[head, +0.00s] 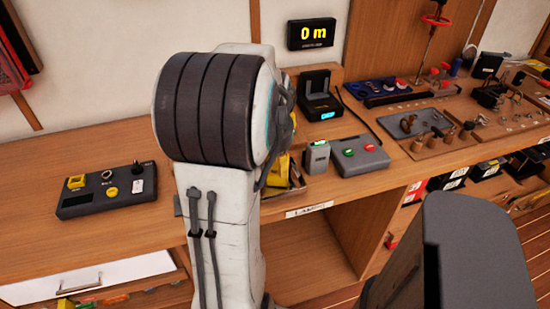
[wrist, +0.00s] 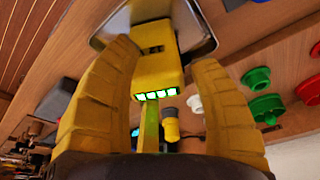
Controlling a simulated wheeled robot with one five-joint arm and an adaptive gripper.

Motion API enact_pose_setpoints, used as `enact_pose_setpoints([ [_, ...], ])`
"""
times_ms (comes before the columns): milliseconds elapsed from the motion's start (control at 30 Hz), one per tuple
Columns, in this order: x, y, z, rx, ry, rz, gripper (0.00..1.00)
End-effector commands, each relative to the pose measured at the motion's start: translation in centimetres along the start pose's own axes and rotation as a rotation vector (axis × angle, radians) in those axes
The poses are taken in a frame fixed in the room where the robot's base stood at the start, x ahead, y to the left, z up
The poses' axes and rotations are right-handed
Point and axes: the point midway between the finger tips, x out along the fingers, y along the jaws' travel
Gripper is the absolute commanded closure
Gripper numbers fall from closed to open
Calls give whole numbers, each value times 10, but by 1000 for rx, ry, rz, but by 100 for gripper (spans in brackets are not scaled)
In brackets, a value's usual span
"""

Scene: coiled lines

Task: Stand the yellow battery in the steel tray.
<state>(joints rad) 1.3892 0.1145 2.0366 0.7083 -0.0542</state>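The yellow battery (wrist: 156,65) fills the middle of the wrist view, with a row of lit green bars on its near end. The steel tray (wrist: 203,43) lies behind its far end; the battery appears to stand in it, but the contact is hidden. My gripper (wrist: 166,54) has one yellow finger on each side of the battery. A narrow gap shows beside the right finger; the left finger's edge meets the battery's outline. In the head view my arm hides most of the gripper, and only some yellow parts (head: 278,171) show beside it.
A grey box with a green top (head: 317,157) and a two-button box (head: 359,155) stand close right of the arm. A black device (head: 319,97) is behind them. A control panel (head: 106,190) lies left. Bench between panel and arm is clear.

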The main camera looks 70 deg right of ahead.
Motion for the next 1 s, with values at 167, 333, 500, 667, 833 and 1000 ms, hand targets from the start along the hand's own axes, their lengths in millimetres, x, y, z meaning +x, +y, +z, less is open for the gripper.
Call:
enact_pose_setpoints([
  [167, 0, 0, 0, 0, 0, 0, 33],
  [333, 0, 0, 0, 0, 0, 0, 33],
  [500, -8, 0, -1, 0, 3, 0, 33],
  [667, -30, 0, -2, 0, 6, 0, 33],
  [833, -57, 0, -2, 0, 7, 1, 33],
  [1000, -85, 1, -1, 0, 6, 1, 33],
])
